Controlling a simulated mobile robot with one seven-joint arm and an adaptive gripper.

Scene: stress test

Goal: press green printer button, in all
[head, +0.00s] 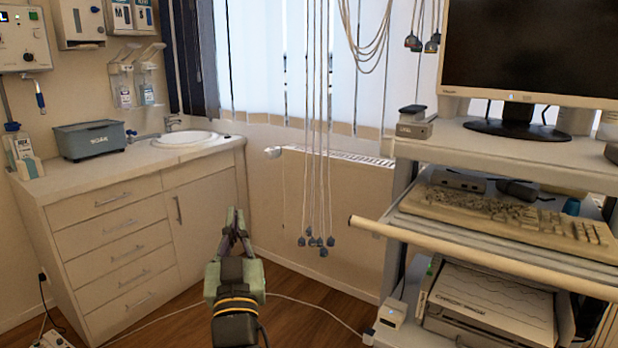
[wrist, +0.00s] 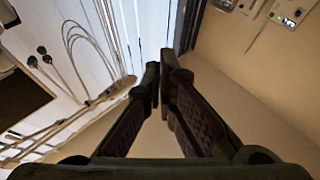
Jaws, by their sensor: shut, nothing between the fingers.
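The printer (head: 485,300) is a pale, boxy machine on the lowest visible shelf of the cart at the right of the head view. A small greenish spot (head: 430,268) shows near its upper left edge; it is too small to tell whether it is the button. My gripper (head: 235,213) is shut and empty, pointing up and away in mid-air, left of the cart and well apart from the printer. In the wrist view my gripper (wrist: 160,75) shows its fingers together at the tips, with wall and blinds beyond. The printer does not show there.
The cart holds a keyboard (head: 515,218) on a pull-out shelf with a protruding front bar (head: 480,258) above the printer. A monitor (head: 535,50) stands on top. Cables (head: 318,150) hang between gripper and cart. A white cabinet (head: 120,230) with a sink stands left.

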